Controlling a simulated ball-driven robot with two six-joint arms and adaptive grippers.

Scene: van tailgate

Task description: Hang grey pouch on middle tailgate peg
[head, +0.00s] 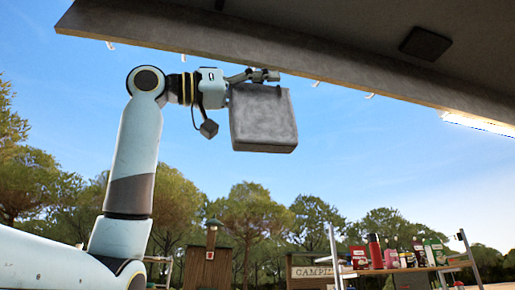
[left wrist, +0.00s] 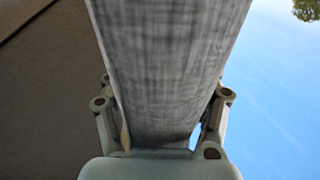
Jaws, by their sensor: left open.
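The grey pouch (head: 263,118) is a boxy fabric block just under the tailgate edge in the head view. My left gripper (head: 262,75) is at its top, close below the edge. In the left wrist view the pouch (left wrist: 170,65) fills the middle, between the two open fingers of the gripper (left wrist: 163,98). Small pale pegs show along the tailgate edge: one at the left (head: 110,45) and two right of the pouch, a nearer one (head: 316,84) and a farther one (head: 370,96). Any peg behind the gripper is hidden, so I cannot tell whether one bears the pouch. My right gripper is out of view.
The tailgate (head: 330,62) slants down to the right overhead, with a lit strip (head: 478,124) at its right. A shelf (head: 415,268) with bottles and cans stands lower right. Open air lies below the pouch.

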